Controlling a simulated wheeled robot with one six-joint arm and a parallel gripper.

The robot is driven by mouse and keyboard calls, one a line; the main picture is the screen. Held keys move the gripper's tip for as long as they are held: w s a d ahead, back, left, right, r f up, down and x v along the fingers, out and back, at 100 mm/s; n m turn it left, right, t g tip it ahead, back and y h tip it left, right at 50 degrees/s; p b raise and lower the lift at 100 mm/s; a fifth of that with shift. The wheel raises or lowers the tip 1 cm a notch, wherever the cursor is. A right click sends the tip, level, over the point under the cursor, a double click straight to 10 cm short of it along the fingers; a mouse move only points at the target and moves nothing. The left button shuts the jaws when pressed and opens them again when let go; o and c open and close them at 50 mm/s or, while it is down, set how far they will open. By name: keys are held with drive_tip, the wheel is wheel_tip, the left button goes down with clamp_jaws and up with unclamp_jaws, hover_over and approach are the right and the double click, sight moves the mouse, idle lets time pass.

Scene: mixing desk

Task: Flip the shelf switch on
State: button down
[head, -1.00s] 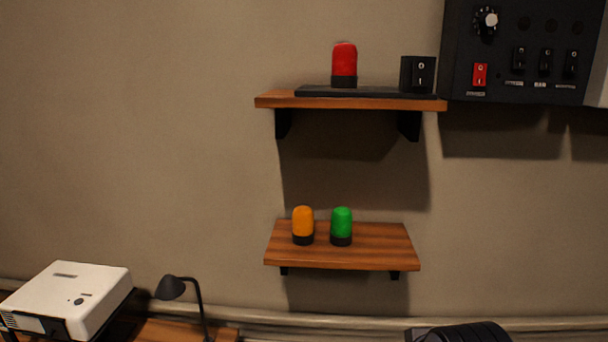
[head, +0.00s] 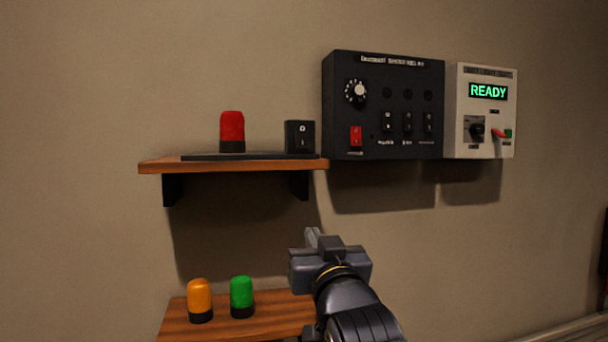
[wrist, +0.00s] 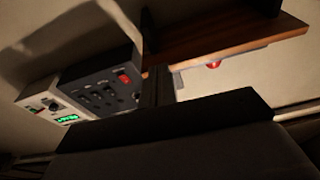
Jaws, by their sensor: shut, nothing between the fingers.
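The shelf switch (head: 300,137) is a small black box with a black rocker marked in white. It stands at the right end of the upper wooden shelf (head: 235,167), on a thin black base shared with a red lamp (head: 232,130). I cannot tell which way its rocker is tipped. My gripper (head: 313,237) is shut and empty, below the upper shelf's right end and apart from the switch in the head view. In the wrist view my fingers (wrist: 157,87) are close together near the shelf edge (wrist: 225,42); I cannot make out the switch there.
A black panel (head: 375,75) with a dial, a red rocker and several black switches hangs right of the shelf. Beside it is a pale box (head: 487,73) reading READY. A lower shelf (head: 260,310) holds orange (head: 200,297) and green (head: 242,294) lamps.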

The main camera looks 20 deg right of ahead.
sight(302, 140)
wheel_tip(302, 140, up, 8)
drive_tip(key=s+d+t+b, duration=0.1)
drive_tip(key=t, duration=0.4)
drive_tip(key=p+x, duration=0.2)
drive_tip(key=x, duration=0.2)
drive_tip(key=f+p+x, duration=0.1)
drive_tip(key=p+x, duration=0.1)
drive_tip(key=x, duration=0.2)
drive_tip(key=w+p+x, duration=0.1)
drive_tip(key=p+x, duration=0.1)
drive_tip(key=x, duration=0.2)
drive_tip(key=shift+w+d+f+p, duration=0.15)
drive_tip(key=shift+p, duration=0.15)
drive_tip(key=shift+w+f, duration=0.15)
drive_tip(key=shift+w, duration=0.25)
